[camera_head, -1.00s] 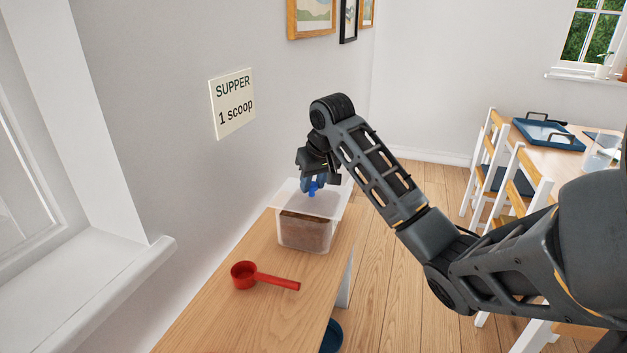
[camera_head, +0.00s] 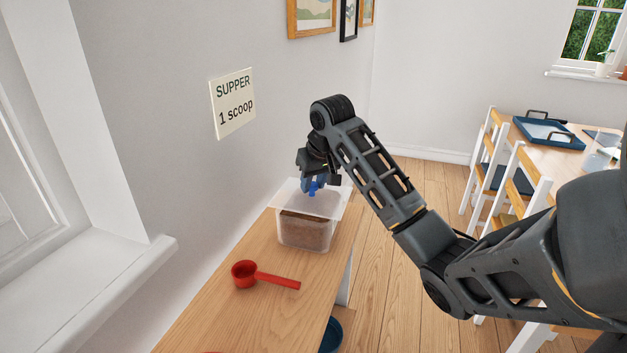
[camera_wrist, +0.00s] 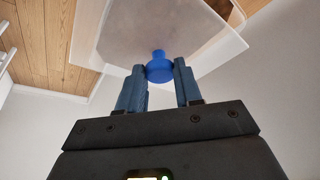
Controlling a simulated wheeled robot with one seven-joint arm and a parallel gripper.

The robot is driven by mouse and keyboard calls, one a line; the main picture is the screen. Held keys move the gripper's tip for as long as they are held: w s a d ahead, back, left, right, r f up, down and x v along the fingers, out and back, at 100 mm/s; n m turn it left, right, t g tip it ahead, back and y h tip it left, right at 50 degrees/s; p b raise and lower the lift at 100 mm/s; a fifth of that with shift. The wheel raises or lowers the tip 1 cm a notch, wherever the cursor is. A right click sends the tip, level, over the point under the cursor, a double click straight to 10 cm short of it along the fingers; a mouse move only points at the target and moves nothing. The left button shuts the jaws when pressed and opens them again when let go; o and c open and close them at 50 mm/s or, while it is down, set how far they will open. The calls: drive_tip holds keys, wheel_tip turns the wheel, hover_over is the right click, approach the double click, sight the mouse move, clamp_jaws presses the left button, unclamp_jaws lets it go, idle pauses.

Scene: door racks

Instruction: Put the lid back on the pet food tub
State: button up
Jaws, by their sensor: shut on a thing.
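The pet food tub (camera_head: 305,236) is a clear box with brown food inside, standing on the wooden counter. Its lid (camera_head: 327,202) is a translucent sheet with a blue knob (camera_wrist: 159,69). My gripper (camera_head: 312,187) is shut on the knob and holds the lid over the tub.
A red scoop (camera_head: 246,274) lies on the counter (camera_head: 215,320) in front of the tub. The wall with a supper sign (camera_head: 233,104) runs along the left. A blue bowl (camera_head: 331,336) is below the counter's right edge. A table and chairs stand at right.

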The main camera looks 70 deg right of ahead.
idle(0.3)
drive_tip(key=o, duration=1.6)
drive_tip(key=shift+r+p, duration=2.45)
drive_tip(key=shift+r, duration=1.05)
drive_tip(key=shift+c, duration=0.2)
clamp_jaws()
